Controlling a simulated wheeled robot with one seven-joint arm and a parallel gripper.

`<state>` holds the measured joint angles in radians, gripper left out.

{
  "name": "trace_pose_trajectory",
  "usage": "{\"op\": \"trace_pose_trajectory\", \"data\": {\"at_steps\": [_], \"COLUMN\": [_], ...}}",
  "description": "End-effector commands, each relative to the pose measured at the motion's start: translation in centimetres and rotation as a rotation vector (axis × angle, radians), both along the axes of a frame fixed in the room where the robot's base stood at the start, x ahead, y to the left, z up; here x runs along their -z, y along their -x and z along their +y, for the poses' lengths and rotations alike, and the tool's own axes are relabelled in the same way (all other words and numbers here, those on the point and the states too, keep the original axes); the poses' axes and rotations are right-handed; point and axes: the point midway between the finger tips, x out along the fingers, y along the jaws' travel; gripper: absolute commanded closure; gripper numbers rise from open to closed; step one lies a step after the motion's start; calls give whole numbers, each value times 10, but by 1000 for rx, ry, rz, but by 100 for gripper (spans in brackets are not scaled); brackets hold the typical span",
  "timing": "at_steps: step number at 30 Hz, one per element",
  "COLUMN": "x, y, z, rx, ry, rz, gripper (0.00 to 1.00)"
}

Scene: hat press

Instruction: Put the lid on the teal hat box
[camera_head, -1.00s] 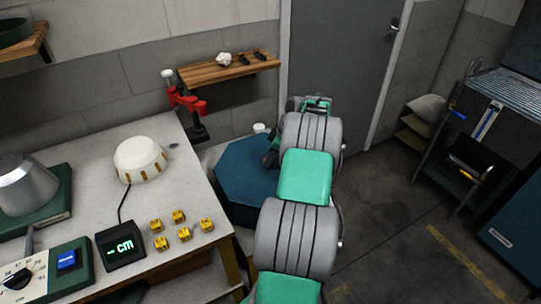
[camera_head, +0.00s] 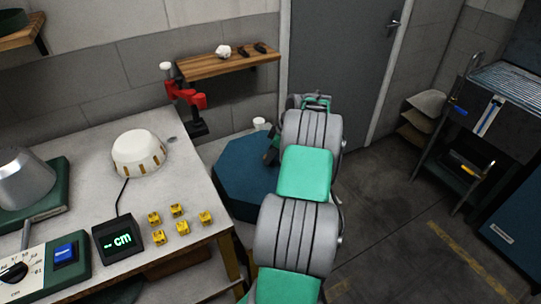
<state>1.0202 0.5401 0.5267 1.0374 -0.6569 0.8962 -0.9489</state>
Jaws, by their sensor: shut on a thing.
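A dark teal-blue octagonal piece (camera_head: 245,183) with a flat top, looking like the hat box lid, is right of the worktable's edge. My arm reaches over from the right, and my gripper (camera_head: 271,153) is at the piece's upper right edge, shut on it. My arm hides part of its right side, and the fingertips are small and dark. I cannot make out a separate box body beneath it.
A wooden shelf (camera_head: 228,62) is on the wall. A dark rack (camera_head: 470,140) stands at right, with open floor before it.

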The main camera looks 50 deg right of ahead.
Motion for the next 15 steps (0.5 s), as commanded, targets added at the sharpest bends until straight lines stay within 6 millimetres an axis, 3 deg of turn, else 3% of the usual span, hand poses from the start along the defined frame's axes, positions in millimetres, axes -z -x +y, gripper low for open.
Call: {"op": "trace_pose_trajectory", "data": {"at_steps": [1,2,10,15], "x": [-1,-1,0,0], "y": [0,0,0,0], "z": [0,0,0,0], "rx": [0,0,0,0], "ry": [1,0,0,0], "rz": [0,0,0,0], "gripper": [100,69,47,45]}}
